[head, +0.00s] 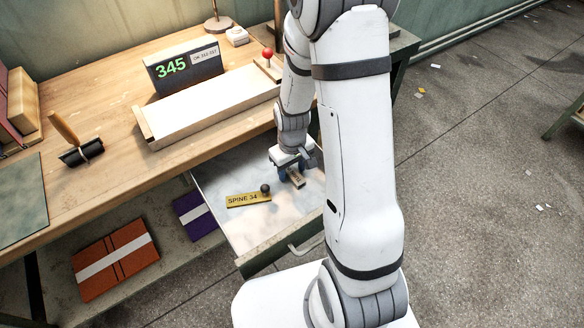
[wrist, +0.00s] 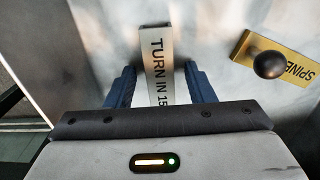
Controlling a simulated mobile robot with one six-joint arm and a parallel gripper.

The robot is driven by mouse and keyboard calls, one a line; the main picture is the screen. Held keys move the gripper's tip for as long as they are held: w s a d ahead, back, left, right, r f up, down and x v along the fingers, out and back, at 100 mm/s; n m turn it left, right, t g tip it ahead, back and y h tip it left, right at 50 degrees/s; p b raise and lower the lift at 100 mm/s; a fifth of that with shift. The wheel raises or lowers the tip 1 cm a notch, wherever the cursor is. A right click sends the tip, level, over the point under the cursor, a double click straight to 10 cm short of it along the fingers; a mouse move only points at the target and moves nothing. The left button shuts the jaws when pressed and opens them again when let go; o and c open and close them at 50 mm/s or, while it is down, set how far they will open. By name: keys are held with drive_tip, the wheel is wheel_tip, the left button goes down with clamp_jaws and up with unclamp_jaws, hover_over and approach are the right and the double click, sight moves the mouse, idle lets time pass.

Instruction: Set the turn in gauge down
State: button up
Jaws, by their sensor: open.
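The turn in gauge (wrist: 156,50) is a pale metal strip lettered "TURN IN 15" in the wrist view. In the head view its end (head: 297,179) shows in the open drawer (head: 225,183), just below my gripper (head: 291,164). My gripper is open in the wrist view (wrist: 160,70), with one blue finger on each side of the gauge and a gap visible at both sides. The gauge seems to lie on the drawer's pale floor. Its near end is hidden under my gripper body.
A brass "SPINE 34" gauge (head: 248,199) with a dark knob lies left of my gripper in the drawer. The wooden bench (head: 110,100) above holds a display reading 345 (head: 183,67), a long white-topped board (head: 208,104) and a brayer (head: 80,150). Bare drawer floor surrounds the gauges.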

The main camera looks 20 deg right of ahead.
sight(292, 172)
wheel_tip(292, 172, up, 12)
drive_tip(key=p, duration=0.2)
drive_tip(key=s+r+m+t, duration=0.2)
drive_tip(key=s+r+m, duration=0.1)
drive_tip(key=s+r, duration=1)
drive_tip(key=shift+m, duration=0.3)
drive_tip(key=shift+a+r, duration=0.1)
drive_tip(key=shift+r, duration=0.05)
